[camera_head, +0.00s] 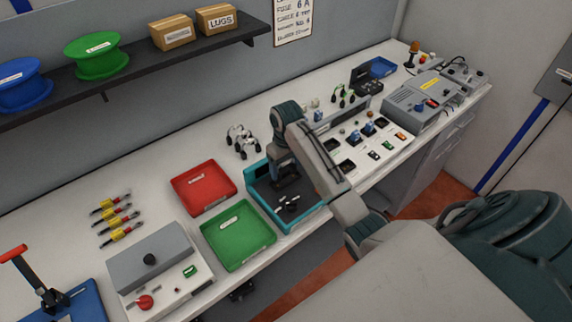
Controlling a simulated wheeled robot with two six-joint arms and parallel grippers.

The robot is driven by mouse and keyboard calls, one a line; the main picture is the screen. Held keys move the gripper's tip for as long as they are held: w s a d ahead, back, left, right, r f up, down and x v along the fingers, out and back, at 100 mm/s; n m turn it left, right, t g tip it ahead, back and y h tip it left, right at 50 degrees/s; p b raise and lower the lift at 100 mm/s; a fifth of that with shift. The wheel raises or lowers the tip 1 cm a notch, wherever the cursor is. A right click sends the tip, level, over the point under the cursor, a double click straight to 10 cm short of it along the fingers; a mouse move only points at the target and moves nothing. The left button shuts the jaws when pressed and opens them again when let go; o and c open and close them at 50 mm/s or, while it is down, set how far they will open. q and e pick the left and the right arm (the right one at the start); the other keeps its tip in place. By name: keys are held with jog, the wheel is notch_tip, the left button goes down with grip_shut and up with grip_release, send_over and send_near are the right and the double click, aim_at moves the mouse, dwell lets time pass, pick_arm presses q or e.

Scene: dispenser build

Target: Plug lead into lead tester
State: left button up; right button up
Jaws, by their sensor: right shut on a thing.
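My right gripper (286,184) points down over the teal tray (259,213), its fingers low inside the tray. It is shut on a small dark thing, probably a lead; the arm and the small scale hide its details. Black pieces, which look like lead ends (289,205), show just below the fingers. Other white leads with black ends (240,140) lie on the bench behind the tray. My left gripper is not in view.
A red tray (203,207) and a green tray (268,236) lie left of the teal tray. Several yellow-and-red tools (117,217) lie further left. A grey machine (420,97) and small parts bins stand right. A shelf (130,68) with spools overhangs the back.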

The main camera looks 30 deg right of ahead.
jog(key=shift+f, duration=0.15)
dwell(0.5)
jog(key=shift+f, duration=0.85)
dwell(1.2)
jog(key=o, duration=1.1)
dwell(0.4)
